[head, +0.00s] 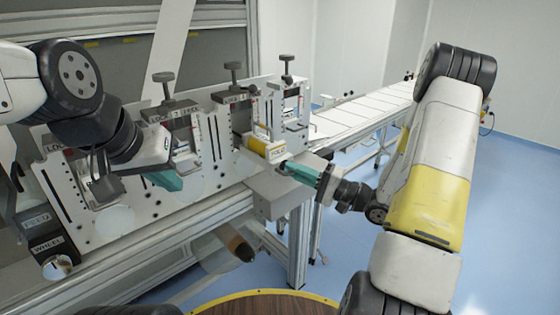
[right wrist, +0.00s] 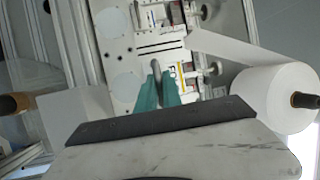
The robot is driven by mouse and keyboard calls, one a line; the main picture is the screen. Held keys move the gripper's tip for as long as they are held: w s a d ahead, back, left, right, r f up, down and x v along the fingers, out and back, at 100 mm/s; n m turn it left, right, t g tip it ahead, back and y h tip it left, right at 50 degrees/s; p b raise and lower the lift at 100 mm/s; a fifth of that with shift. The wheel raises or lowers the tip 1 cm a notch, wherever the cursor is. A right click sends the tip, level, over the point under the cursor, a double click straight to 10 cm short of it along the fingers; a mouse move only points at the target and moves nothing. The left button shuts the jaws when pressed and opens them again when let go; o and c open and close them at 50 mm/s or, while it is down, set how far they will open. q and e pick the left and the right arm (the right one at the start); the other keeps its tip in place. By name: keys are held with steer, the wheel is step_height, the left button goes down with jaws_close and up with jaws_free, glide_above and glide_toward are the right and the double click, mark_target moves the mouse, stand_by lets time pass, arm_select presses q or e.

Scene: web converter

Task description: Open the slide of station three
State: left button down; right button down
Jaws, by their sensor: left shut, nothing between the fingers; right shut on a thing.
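A grey metal panel (head: 218,172) carries a row of stations with slots, scales and black-topped knobs. My left gripper (head: 172,181) is shut and empty in front of the panel, hiding part of a middle station.
A metal box (head: 275,198) juts out below the right end of the panel. A white-topped conveyor (head: 362,108) runs off behind it. A white roll (right wrist: 272,97) with a web strip shows in the right wrist view. Blue floor (head: 510,135) is clear at the right.

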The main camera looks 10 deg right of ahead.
steer(key=shift+s+d, duration=0.15)
steer(key=shift+s, duration=0.1)
steer(key=c, duration=1.5)
jaws_free()
steer(key=v, duration=0.7)
steer(key=shift+s+d+f, duration=0.1)
steer(key=shift+s+d, duration=0.05)
steer(key=shift+d, duration=0.2)
